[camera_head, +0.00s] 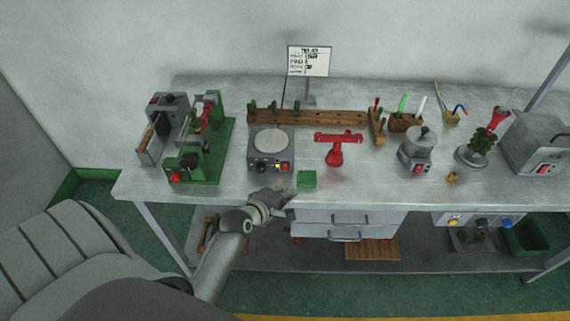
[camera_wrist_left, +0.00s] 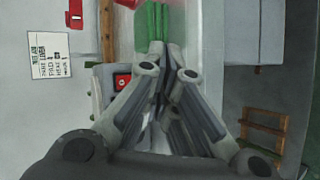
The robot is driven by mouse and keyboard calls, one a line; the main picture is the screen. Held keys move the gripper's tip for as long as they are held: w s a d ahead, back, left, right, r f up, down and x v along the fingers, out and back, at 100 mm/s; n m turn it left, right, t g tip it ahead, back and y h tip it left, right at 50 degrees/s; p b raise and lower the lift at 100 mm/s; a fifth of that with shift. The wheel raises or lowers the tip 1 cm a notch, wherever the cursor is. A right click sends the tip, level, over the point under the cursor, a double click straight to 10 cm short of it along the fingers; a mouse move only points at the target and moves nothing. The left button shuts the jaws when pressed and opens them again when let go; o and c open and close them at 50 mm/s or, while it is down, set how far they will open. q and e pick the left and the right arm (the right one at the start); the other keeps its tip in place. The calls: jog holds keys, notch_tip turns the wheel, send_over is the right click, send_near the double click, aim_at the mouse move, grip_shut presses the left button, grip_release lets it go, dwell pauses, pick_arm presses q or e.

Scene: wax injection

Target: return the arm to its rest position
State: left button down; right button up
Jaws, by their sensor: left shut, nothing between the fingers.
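My left arm comes in from the lower left in the head view. Its gripper (camera_head: 284,198) is at the front edge of the workbench (camera_head: 385,187), in front of the hot plate device (camera_head: 268,168). The gripper is shut and empty. A small green block (camera_head: 306,179) stands on the bench just beyond and to the right of the fingertips. In the left wrist view the shut fingers (camera_wrist_left: 166,52) point toward the green block (camera_wrist_left: 158,22); I cannot tell the exact gap. My right gripper is not in view.
Left on the bench stands a green-based press (camera_head: 212,160). A red stand (camera_head: 337,148), a silver pot (camera_head: 420,147) and a grey box machine (camera_head: 536,145) stand to the right. Drawers (camera_head: 345,221) hang under the bench edge. Open floor (camera_head: 330,290) lies in front.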

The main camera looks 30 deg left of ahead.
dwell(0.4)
pick_arm(q)
jog(key=s+d+r+m+g, duration=0.1)
jog(key=s+d+m+g, duration=0.35)
jog(key=s+m, duration=0.65)
jog(key=s+d+r+m+g, duration=0.1)
jog(key=s+d+m+g, duration=0.4)
jog(key=s+m, duration=0.6)
jog(key=s+f+n+b, duration=0.1)
jog(key=s+f, duration=0.1)
jog(key=f, duration=1.2)
jog(key=s+f+b, duration=0.1)
jog(key=s+f, duration=0.1)
jog(key=f, duration=1.2)
jog(key=s+a+f+g+b, duration=0.2)
jog(key=s+f, duration=1.4)
jog(key=f, duration=0.1)
jog(key=shift+s+a+f, duration=0.25)
jog(key=shift+f, duration=0.15)
